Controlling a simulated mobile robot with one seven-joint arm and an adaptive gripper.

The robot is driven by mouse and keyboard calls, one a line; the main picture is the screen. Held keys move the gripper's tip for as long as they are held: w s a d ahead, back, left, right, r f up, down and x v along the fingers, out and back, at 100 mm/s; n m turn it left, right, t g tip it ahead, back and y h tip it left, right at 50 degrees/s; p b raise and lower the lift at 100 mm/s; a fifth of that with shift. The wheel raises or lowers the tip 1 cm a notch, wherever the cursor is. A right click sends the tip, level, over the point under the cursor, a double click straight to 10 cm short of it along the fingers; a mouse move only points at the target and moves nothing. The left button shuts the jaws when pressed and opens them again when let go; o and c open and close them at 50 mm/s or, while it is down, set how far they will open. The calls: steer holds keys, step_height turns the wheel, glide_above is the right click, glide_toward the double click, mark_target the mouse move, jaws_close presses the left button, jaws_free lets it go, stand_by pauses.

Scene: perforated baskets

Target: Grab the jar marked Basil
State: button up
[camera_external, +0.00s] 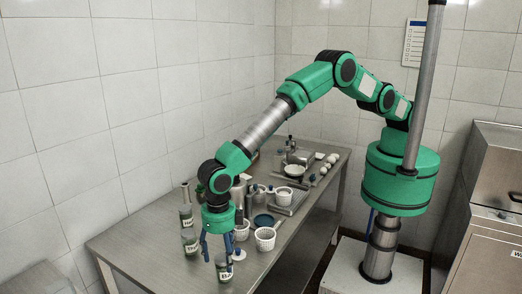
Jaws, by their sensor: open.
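A jar with a label starting "Ba" (224,275) stands near the front edge of the metal table. My gripper (218,261) points down over this jar, its blue fingers apart at the jar's top. I cannot tell whether the fingers touch it. A second labelled jar (189,242) stands to the left of my gripper. A third labelled jar (186,217) stands behind it, also on the left. Their labels are too small to read fully.
A white perforated basket (265,240) stands right of my gripper, with another white basket (241,231) beside it. Cups, a tray (291,201) and a bowl (293,171) crowd the table (150,238) farther back. The tiled wall is close on the left.

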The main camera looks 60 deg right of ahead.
steer(key=shift+f, duration=0.15)
steer(key=shift+f, duration=2.45)
steer(key=c, duration=1.4)
